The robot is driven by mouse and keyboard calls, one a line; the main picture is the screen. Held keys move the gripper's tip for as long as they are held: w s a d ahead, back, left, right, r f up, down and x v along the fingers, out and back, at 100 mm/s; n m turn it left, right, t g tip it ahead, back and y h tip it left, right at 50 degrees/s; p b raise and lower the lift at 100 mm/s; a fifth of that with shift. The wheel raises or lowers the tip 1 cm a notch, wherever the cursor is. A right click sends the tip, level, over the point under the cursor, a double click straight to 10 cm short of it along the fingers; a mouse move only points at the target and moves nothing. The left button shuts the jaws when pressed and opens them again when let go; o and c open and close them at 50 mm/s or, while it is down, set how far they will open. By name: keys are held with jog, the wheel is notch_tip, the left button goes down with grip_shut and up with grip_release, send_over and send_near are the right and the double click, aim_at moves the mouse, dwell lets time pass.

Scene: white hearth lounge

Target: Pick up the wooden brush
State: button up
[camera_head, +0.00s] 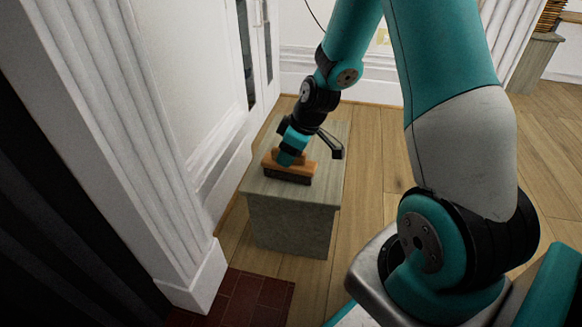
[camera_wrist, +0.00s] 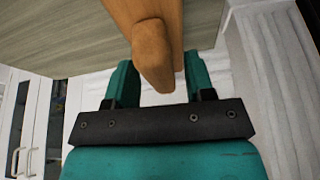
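The wooden brush (camera_head: 301,168), orange-brown with dark bristles underneath, lies on top of a grey-green wood-grain block (camera_head: 293,225) in the head view. My gripper (camera_head: 287,158) is right at the brush, reaching down from above, and covers part of it. In the wrist view the brush's wooden handle (camera_wrist: 152,42) comes down from the top edge between the two teal fingers of my gripper (camera_wrist: 160,72). The fingers stand apart with the handle's rounded end between them. A gap shows beside the handle, so I see no firm hold. The bristles are out of the wrist view.
A white panelled wall and fluted column (camera_head: 130,140) stand close on the left of the block. Wooden floor (camera_head: 375,150) is free to its right. Dark red tiles (camera_head: 245,298) lie in front. Another block (camera_head: 535,62) stands at the far right.

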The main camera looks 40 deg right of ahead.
grip_shut()
jog(key=shift+r, duration=0.15)
notch_tip(320, 180, up, 20)
jog(key=p, duration=1)
jog(key=shift+p, duration=0.3)
jog(key=c, duration=0.6)
grip_release()
jog(key=shift+c, duration=0.5)
